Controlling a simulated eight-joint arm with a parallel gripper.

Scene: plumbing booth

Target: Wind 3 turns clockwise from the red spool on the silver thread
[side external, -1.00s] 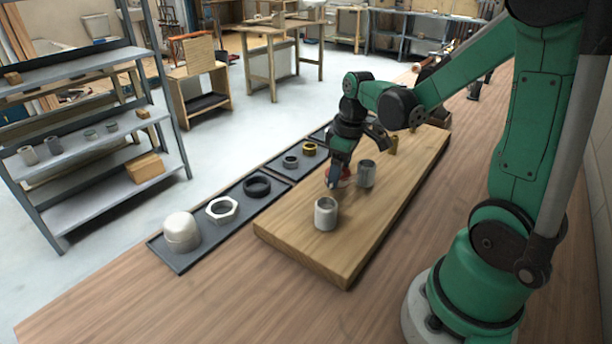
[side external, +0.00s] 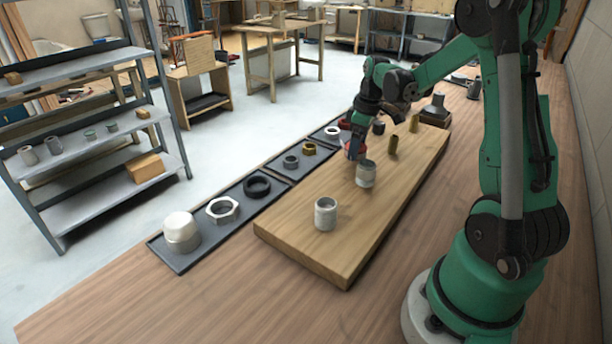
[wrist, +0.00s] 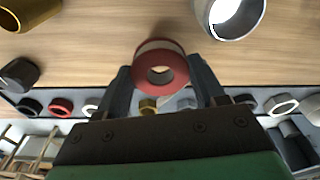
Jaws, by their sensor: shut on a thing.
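My gripper (wrist: 160,85) is shut on the red spool (wrist: 160,68), a red-flanged roll with a pale band between its flanges. The spool also shows at my gripper's fingertips in the side view (side external: 355,150). A silver threaded pipe piece (side external: 366,174) stands upright on the wooden board (side external: 290,232). It also shows at the top right of the wrist view (wrist: 243,22), apart from the spool there. In the side view the spool is just behind and left of that pipe's top. No tape wrap is discernible on the pipe at this size.
A paler pipe piece (side external: 325,214) stands nearer on the board. A brass one (side external: 392,146) and a black one (side external: 378,128) stand farther along. Black trays (side external: 215,240) with caps and rings line the board's left side. The board's near end is mostly clear.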

